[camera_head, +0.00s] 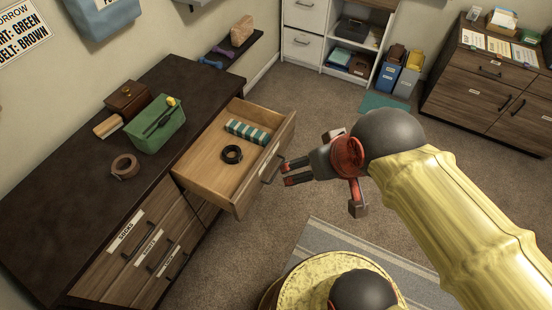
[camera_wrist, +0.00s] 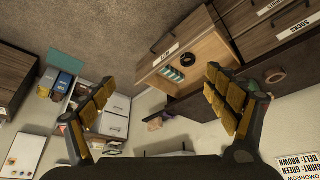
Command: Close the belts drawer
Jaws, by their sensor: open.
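The open drawer (camera_head: 205,170) juts out from the dark-topped dresser (camera_head: 70,200). Its wooden front, with a dark bar handle, faces my gripper. A black coiled belt (camera_head: 232,154) and a teal-and-white striped item (camera_head: 247,131) lie inside it. My gripper (camera_head: 285,174) is open and empty, just to the right of the drawer front near the handle; I cannot tell whether it touches. In the wrist view the drawer (camera_wrist: 205,52) shows between and beyond the spread fingers (camera_wrist: 160,80), with a small white label on its front that is hard to read.
A green bin (camera_head: 155,125), a brown coiled belt (camera_head: 125,167) and a wooden box (camera_head: 128,97) stand on the dresser. Shut labelled drawers (camera_head: 140,255) lie at its front left. A striped rug (camera_head: 330,240) is on the floor. Carpet behind my gripper is clear.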

